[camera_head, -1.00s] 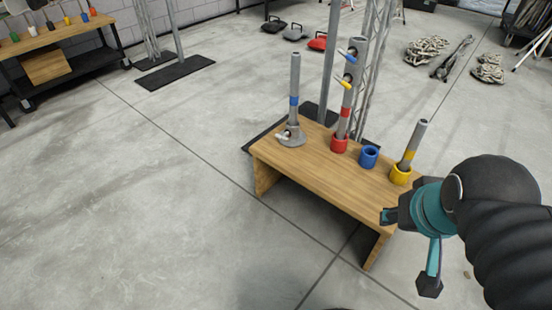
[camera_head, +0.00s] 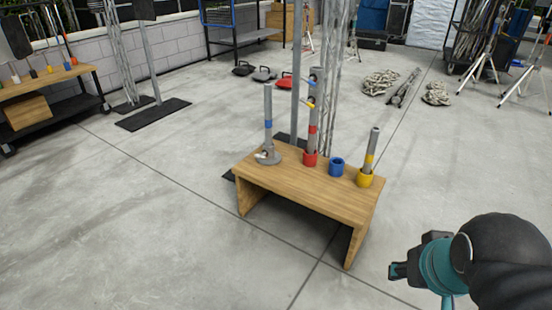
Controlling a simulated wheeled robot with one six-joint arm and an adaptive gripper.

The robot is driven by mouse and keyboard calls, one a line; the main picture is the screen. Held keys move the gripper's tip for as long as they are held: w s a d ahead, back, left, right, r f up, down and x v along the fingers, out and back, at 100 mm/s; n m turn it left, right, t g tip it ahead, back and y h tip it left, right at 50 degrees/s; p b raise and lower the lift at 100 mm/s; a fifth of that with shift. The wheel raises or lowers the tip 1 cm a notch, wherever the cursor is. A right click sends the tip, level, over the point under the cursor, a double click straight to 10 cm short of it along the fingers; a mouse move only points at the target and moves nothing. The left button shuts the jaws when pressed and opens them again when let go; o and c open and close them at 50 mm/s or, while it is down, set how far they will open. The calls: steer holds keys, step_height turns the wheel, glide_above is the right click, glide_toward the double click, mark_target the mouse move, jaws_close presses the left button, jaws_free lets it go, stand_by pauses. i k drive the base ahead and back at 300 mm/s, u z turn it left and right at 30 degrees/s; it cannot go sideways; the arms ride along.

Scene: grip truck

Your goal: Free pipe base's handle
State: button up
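The pipe base (camera_head: 267,156) is a grey metal foot at the left end of a small wooden bench (camera_head: 308,187). A grey pipe with a blue band (camera_head: 268,118) stands upright in it. A small pale part, perhaps the handle, shows at the base's left side; its state is too small to tell. My gripper (camera_head: 396,271) is at the lower right, in front and right of the bench, well apart from the base. It points left. Its fingers show side-on, so I cannot tell whether they are open; nothing visible is held.
On the bench stand a red cup with a pipe (camera_head: 310,158), an empty blue cup (camera_head: 337,167) and a yellow cup with a tilted pipe (camera_head: 365,178). A metal truss (camera_head: 333,80) rises behind. A workbench (camera_head: 45,82) stands at left. The floor in front is clear.

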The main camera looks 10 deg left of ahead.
mark_target(263, 155)
steer(key=i, duration=0.95)
